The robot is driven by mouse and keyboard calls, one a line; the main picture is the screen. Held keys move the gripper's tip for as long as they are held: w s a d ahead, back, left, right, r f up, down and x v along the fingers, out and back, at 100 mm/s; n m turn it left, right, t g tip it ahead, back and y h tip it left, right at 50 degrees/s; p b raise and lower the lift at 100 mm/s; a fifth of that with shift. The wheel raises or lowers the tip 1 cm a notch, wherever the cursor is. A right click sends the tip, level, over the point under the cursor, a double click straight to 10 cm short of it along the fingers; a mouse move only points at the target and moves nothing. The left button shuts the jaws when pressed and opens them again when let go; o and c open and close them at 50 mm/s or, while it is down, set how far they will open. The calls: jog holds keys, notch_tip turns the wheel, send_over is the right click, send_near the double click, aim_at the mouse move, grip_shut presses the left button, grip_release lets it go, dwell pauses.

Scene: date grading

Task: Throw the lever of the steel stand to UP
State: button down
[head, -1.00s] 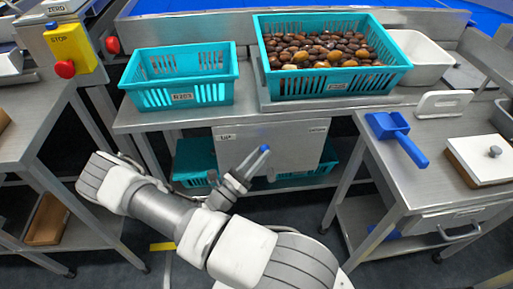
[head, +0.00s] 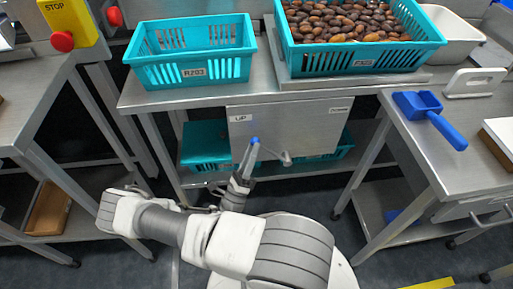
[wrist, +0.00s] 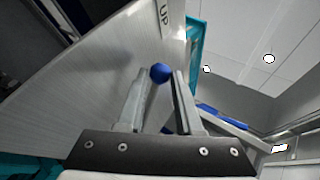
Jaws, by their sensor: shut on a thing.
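The steel stand's front panel (head: 310,135) shows in the head view below the table top, with an UP label (head: 240,118) at its upper left. The lever's blue knob (head: 255,140) is in front of the panel, below and slightly right of that label. A grey bent part (head: 287,158) shows to its right. My gripper (head: 249,155) is shut on the lever at the knob. In the wrist view the blue knob (wrist: 160,73) is between my fingertips, with the UP label (wrist: 164,14) beyond. Most of the lever's shaft is hidden or too small to make out.
An empty teal crate (head: 190,73) and a teal crate of dates (head: 370,61) stand above the panel. Teal crates (head: 205,142) sit on the shelf below. A steel table with a blue scoop (head: 430,115) is at right. A yellow stop box (head: 68,20) is at upper left.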

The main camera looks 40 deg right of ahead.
jog(key=shift+w+a+f+n+t, duration=0.2)
jog(key=shift+f+n+t, duration=0.3)
jog(key=shift+n+t, duration=0.25)
jog(key=c, duration=0.6)
grip_release()
jog(key=s+a+f+p, duration=0.1)
jog(key=s+a, duration=0.1)
jog(key=a, duration=0.2)
jog(key=s+a+f, duration=0.1)
jog(key=s+a, duration=0.1)
jog(key=a, duration=0.3)
jog(key=s+a+f+p, duration=0.1)
jog(key=s+a, duration=0.1)
jog(key=a, duration=0.3)
jog(key=shift+s+f+p, duration=0.3)
jog(key=shift+s, duration=0.1)
jog(key=shift+g, duration=0.25)
